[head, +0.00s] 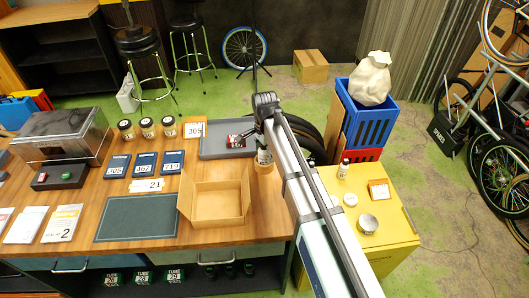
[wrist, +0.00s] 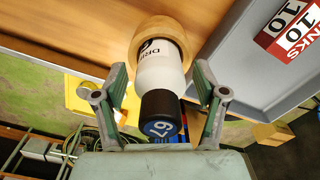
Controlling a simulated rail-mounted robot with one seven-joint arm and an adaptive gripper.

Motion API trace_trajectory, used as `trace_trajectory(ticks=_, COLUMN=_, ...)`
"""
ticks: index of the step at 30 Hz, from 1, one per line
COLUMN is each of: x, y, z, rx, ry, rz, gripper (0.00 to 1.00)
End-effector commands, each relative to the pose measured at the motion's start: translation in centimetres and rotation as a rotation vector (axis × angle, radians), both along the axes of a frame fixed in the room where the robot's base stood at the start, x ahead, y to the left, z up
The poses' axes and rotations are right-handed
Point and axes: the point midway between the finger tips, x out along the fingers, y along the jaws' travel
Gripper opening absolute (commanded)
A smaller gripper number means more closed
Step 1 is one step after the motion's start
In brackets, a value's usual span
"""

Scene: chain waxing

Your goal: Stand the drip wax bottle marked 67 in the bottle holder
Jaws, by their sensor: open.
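The drip wax bottle marked 67 (wrist: 160,75) has a white body and a black cap with a blue 67 label. Its lower end is in the round wooden bottle holder (wrist: 152,30), and it looks upright there. In the head view, the bottle (head: 264,157) and the holder (head: 265,168) show beside my arm, on the bench's right part. My gripper (wrist: 160,82) is open, with one finger on each side of the bottle and gaps between. In the head view, my gripper (head: 264,138) is above the holder, partly hidden by my arm.
A grey tray (head: 213,145) with a red-and-white box (head: 236,141) lies behind the holder. An open cardboard box (head: 218,208) stands to the left. A yellow cabinet (head: 390,226) with small containers stands to the right, beyond the bench edge.

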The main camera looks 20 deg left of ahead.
Motion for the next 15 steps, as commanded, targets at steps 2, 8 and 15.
trace_trajectory(ticks=2, x=0.0, y=0.0, z=0.3, rx=0.0, ry=0.0, rz=0.0, gripper=0.71)
trace_trajectory(ticks=8, x=0.1, y=0.1, z=2.1, rx=0.002, ry=-0.003, rz=0.0, gripper=0.71)
trace_trajectory(ticks=15, x=0.1, y=0.1, z=6.4, rx=0.002, ry=-0.003, rz=0.0, gripper=0.71)
